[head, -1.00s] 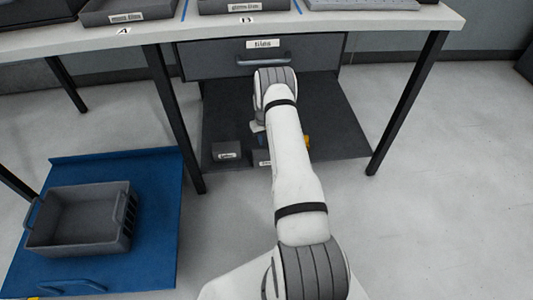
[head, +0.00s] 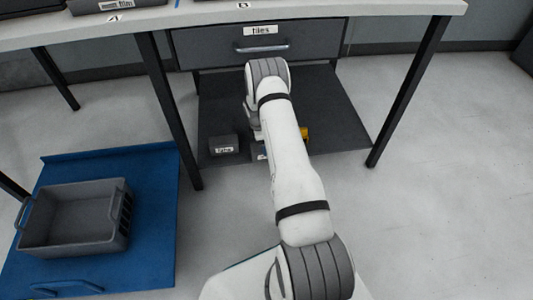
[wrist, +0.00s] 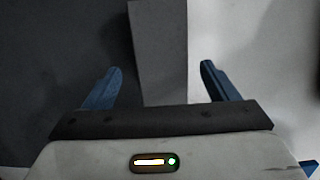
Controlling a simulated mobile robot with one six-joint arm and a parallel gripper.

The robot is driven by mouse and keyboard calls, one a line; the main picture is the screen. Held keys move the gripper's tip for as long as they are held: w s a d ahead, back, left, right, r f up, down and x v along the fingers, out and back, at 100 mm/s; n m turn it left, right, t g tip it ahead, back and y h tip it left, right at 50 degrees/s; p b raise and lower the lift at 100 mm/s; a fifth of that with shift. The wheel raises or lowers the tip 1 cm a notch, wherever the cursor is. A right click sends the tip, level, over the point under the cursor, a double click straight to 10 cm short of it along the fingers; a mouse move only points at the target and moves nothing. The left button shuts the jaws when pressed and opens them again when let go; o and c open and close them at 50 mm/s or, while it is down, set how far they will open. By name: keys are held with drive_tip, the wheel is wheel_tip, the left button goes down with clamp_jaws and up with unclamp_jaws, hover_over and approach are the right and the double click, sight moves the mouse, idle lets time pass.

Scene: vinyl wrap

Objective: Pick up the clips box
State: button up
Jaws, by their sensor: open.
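Two small dark grey labelled boxes sit near the front edge of the dark lower shelf in the head view: a left box (head: 223,145) and a right box (head: 261,155) partly hidden by my arm. Their labels are too small to read surely, so I cannot tell which is the clips box. In the wrist view, a grey box surface (wrist: 160,45) lies ahead of and between the two blue fingers of my gripper (wrist: 159,72). The gripper is open and nothing is clamped. In the head view my arm hides most of the gripper.
A yellow object (head: 304,134) shows beside my arm on the lower shelf (head: 335,120). A closed drawer (head: 262,45) and the tabletop hang above, between black legs (head: 408,90). A grey crate (head: 75,245) stands on a blue platform at left. Floor at right is clear.

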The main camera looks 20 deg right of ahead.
drive_tip(key=f+b, duration=0.1)
drive_tip(key=f, duration=0.2)
drive_tip(key=d+f+b, duration=0.1)
drive_tip(key=f, duration=0.1)
drive_tip(key=shift+s+b, duration=0.35)
drive_tip(key=shift+c, duration=0.2)
drive_tip(key=c, duration=1.1)
drive_tip(key=shift+r, duration=0.15)
